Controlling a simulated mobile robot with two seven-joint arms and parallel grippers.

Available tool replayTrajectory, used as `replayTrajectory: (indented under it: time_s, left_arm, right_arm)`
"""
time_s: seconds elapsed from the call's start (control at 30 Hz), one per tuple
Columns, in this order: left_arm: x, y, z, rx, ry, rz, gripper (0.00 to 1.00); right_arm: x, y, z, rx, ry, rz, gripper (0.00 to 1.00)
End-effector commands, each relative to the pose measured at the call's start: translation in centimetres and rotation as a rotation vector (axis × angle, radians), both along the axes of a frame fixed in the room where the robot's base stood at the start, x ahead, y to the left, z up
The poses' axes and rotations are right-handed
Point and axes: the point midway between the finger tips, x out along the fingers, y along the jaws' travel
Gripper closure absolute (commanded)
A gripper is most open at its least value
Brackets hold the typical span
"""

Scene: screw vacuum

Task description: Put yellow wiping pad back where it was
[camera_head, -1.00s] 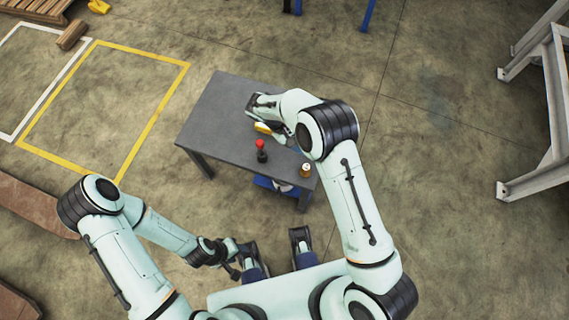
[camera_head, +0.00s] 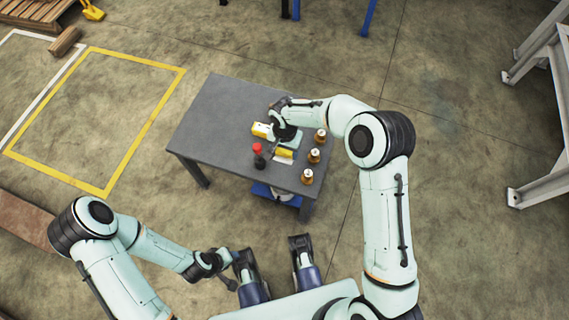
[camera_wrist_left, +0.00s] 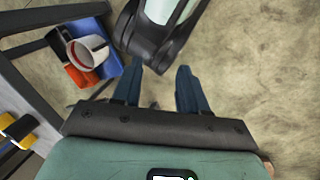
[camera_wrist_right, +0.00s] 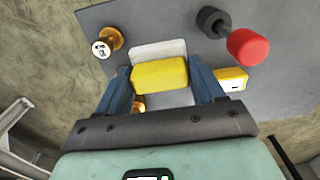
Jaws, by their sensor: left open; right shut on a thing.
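The yellow wiping pad (camera_wrist_right: 160,75) is between the fingers of my right gripper (camera_wrist_right: 160,88), which is shut on it. A flat white plate (camera_wrist_right: 157,49) shows just beyond the pad in the right wrist view. In the head view the pad (camera_head: 286,153) is over or on the near right part of the grey table, partly overlapping the white plate (camera_head: 282,160). I cannot tell whether the pad touches the plate or tabletop. My left gripper (camera_wrist_left: 157,90) is open and empty, low in front of my body, away from the table.
A red-topped black tool (camera_head: 258,152) stands just left of the pad. A yellow and white box (camera_head: 262,130) lies behind it. Gold-coloured pieces (camera_head: 314,156) line the table's right edge. A blue bin (camera_wrist_left: 110,65) holding a white cup-like thing is beneath the table. The table's left half (camera_head: 215,125) is clear.

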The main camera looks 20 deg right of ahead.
Motion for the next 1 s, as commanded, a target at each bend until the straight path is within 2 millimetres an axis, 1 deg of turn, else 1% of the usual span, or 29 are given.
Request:
replayTrajectory:
  time_s: [0.03,0.1,0.2,0.3,0.47,0.6,0.7,0.97,1.0]
  left_arm:
    - [0.4,0.2,-0.5,0.005,-0.010,0.005,0.57]
    - [0.9,0.4,-0.9,0.011,-0.022,0.010,0.57]
    - [1.5,0.7,-1.3,0.019,-0.038,0.016,0.57]
    - [1.8,0.9,-1.4,0.023,-0.047,0.020,0.57]
    - [2.1,1.0,-1.6,0.027,-0.055,0.024,0.57]
    - [2.7,1.3,-2.2,0.035,-0.071,0.030,0.57]
    - [3.1,1.6,-2.5,0.041,-0.083,0.035,0.57]
    - [3.2,1.6,-2.4,0.042,-0.085,0.035,0.57]
    - [3.3,1.6,-2.4,0.042,-0.085,0.035,0.57]
  right_arm:
    - [-0.1,0.0,-1.7,0.000,0.005,-0.001,0.56]
    - [-0.1,0.0,-3.4,0.000,0.004,0.000,0.56]
    - [0.0,0.0,-5.0,0.000,0.002,0.000,0.56]
    - [0.0,0.0,-5.9,0.000,0.000,-0.001,0.56]
    - [0.0,-0.1,-6.9,-0.001,0.001,0.001,0.56]
    - [0.0,0.0,-9.1,-0.001,0.003,0.001,0.56]
    - [0.0,0.0,-10.4,-0.001,0.002,0.000,0.56]
    - [0.0,0.0,-10.4,-0.001,-0.001,0.000,0.56]
    - [0.0,0.0,-10.5,-0.001,0.001,0.000,0.29]
